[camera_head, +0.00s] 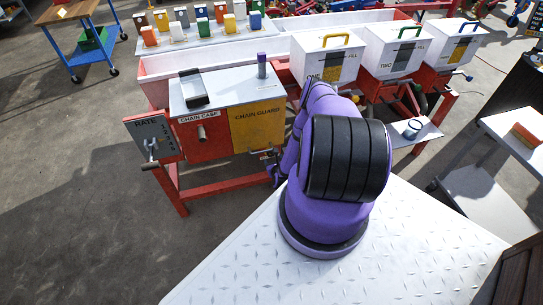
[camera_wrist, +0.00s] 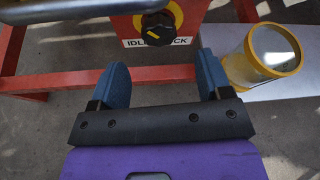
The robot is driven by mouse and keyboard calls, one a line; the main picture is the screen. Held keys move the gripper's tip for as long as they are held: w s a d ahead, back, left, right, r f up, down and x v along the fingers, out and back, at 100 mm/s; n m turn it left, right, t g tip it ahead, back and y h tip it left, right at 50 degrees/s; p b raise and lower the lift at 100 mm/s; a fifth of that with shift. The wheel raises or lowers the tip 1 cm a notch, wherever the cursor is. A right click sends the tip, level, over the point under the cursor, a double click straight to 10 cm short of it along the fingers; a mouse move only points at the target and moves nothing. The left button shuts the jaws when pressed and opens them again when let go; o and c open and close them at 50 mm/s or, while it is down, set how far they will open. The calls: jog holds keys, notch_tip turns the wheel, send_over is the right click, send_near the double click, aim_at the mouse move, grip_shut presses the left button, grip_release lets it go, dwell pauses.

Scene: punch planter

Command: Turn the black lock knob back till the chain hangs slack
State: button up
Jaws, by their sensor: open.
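The black lock knob (camera_wrist: 158,30) shows at the top of the wrist view. It is round and ridged with a yellow pointer mark, set on a yellow disc (camera_wrist: 176,12) above a label reading partly "IDLE" and "CK". My gripper (camera_wrist: 159,75) is open and empty, with its two blue fingers spread wide. The knob lies beyond the fingertips, between their lines, and appears untouched. In the head view my purple arm reaches to the red machine and hides much of its right side. The chain is not visible in either view; a yellow panel (camera_head: 258,126) reads "CHAIN GUARD".
A yellow-rimmed round container (camera_wrist: 262,58) stands close by the right finger on a pale shelf (camera_wrist: 290,90). A red frame bar (camera_wrist: 70,80) runs behind the fingers. A grey bar (camera_wrist: 70,10) crosses the top left. The rate crank (camera_head: 150,150) juts out at the machine's left.

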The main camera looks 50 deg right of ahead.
aim_at(271, 155)
jog(key=shift+x, duration=3.1)
jog(key=c, duration=0.9)
